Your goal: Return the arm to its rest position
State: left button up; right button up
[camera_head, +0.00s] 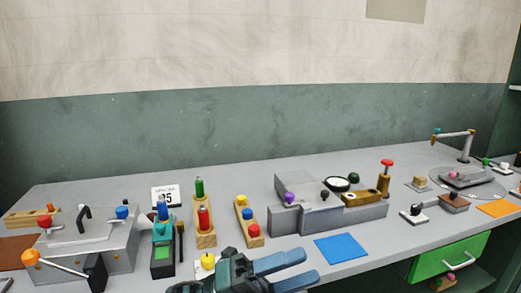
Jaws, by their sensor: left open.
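My left gripper (308,266) is at the bottom middle of the head view. Its two blue-grey fingers point right and are spread apart, with nothing between them. It is in front of the bench (372,262), near its front edge, just left of the blue mat (341,247). Most of my left arm is outside the picture. My right gripper does not show.
A yellow-topped piece (208,261) is close left of my gripper. Wooden blocks with coloured pegs (248,222) and a grey machine (330,216) stand behind it. A green drawer (447,259) is at lower right.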

pick_arm(q)
jog(key=w+a+f+n+t+y, duration=0.2)
jog(key=a+f+n+t+y, duration=0.55)
jog(key=n, duration=0.55)
jog(key=w+a+f+n+t+y, duration=0.1)
jog(key=a+f+n+t+y, duration=0.4)
jog(key=f+n+t, duration=0.65)
jog(key=s+a+f+n+g+y, duration=0.3)
jog(key=s+f+n+g, duration=0.1)
jog(key=s+f+n, duration=0.1)
jog(key=s+a+f+n+g+y, duration=0.3)
jog(key=s+f+n+g+y, duration=0.1)
jog(key=s+f+n, duration=0.2)
notch_tip(320, 180, down, 3)
jog(key=shift+s+a+r+p, duration=0.1)
jog(key=shift+s+a+p, duration=0.3)
jog(key=shift+s, duration=0.45)
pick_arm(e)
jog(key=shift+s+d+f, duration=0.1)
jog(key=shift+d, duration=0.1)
